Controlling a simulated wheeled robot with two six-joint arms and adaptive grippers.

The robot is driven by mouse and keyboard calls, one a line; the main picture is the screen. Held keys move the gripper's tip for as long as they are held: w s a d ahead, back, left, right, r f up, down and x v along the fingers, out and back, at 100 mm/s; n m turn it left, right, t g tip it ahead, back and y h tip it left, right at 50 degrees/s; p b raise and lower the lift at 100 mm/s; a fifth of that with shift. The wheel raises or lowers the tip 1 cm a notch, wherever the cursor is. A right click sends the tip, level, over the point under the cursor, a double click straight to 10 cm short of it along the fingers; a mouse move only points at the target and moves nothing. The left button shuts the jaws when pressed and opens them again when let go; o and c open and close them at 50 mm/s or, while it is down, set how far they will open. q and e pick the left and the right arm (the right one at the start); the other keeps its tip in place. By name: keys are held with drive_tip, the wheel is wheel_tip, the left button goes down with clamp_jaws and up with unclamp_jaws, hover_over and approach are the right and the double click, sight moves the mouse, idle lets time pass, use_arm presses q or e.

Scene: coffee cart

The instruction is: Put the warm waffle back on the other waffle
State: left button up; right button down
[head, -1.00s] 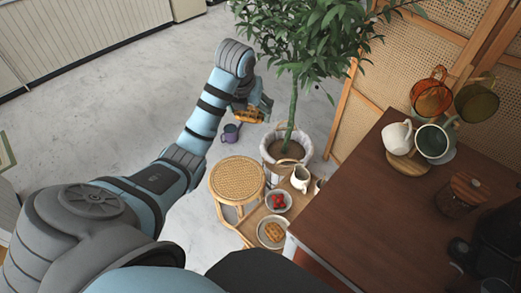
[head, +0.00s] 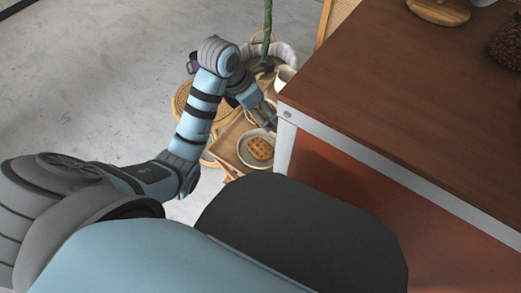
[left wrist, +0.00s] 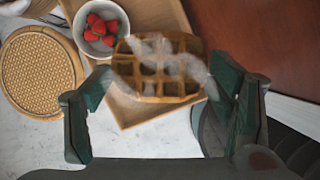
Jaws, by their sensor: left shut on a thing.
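My left gripper (left wrist: 160,95) is shut on a waffle (left wrist: 160,72), browned with a square grid and wisps of pale steam over it. In the head view my left gripper (head: 265,115) is just beyond a pale plate (head: 241,148) on a wooden tray table. The other waffle (head: 261,149) lies on that plate. In the left wrist view the held waffle covers most of the tray's middle, and the lower waffle cannot be made out there. The held waffle is not clearly seen in the head view. My right gripper is not in view.
A white bowl of strawberries (left wrist: 101,27) stands on the tray table (left wrist: 133,116). A round woven stool (left wrist: 40,72) is to the left of it. The brown cart top (head: 400,85) stands close on the right, with its white corner post near the plate. A potted plant stands behind.

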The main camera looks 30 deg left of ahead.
use_arm(q)
drive_tip(key=b, duration=0.4)
hover_over(264, 146)
drive_tip(key=s, duration=0.2)
wheel_tip(264, 146, down, 9)
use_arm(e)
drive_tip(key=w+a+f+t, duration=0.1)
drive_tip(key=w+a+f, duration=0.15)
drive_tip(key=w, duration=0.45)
use_arm(q)
drive_tip(key=f+b, duration=0.1)
drive_tip(key=f, duration=0.1)
drive_tip(key=f+b, duration=0.1)
drive_tip(key=f, duration=0.2)
drive_tip(key=f+b, duration=0.1)
drive_tip(key=f, duration=0.1)
drive_tip(key=shift+w+a+f, duration=0.15)
drive_tip(key=shift+w+a, duration=0.1)
drive_tip(key=shift+a, duration=0.1)
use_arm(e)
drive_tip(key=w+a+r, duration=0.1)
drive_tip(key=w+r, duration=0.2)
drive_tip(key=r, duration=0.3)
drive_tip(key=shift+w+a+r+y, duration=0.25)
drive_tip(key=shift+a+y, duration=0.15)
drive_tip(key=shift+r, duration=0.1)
